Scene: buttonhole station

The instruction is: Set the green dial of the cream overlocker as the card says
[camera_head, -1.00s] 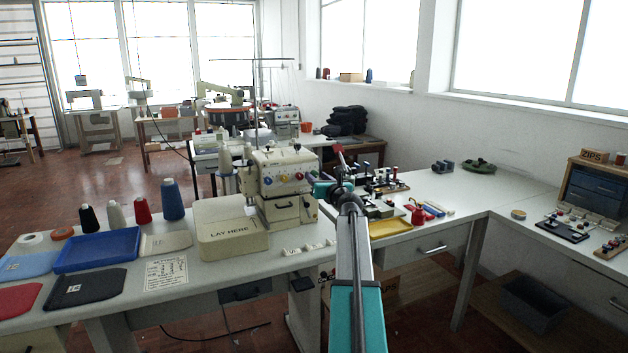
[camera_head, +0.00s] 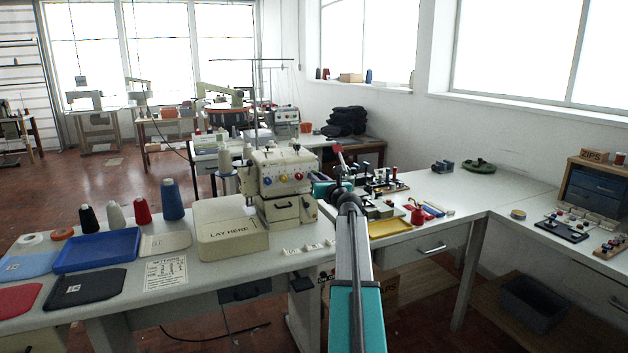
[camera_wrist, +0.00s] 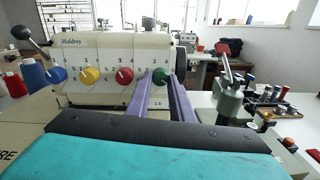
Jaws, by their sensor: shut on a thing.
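The cream overlocker (camera_head: 285,160) stands on the table. Its front has a row of blue, yellow, red and green dials with numbers around them. In the wrist view the green dial (camera_wrist: 160,76) is at the right end of the row on the overlocker (camera_wrist: 75,48). My gripper (camera_wrist: 164,75) has its purple fingers closed on the green dial. In the head view my gripper (camera_head: 318,187) hides that dial. I cannot read the green dial's setting. A white printed card (camera_head: 165,273) lies at the table's front; its text is too small to read.
The box marked LAY HERE (camera_head: 232,230) is left of the overlocker. A blue tray (camera_head: 97,250) and thread cones stand further left. A grey-green clamp-like tool (camera_wrist: 229,102) stands right of my fingers. A yellow tray (camera_head: 390,228) lies on the right-hand table.

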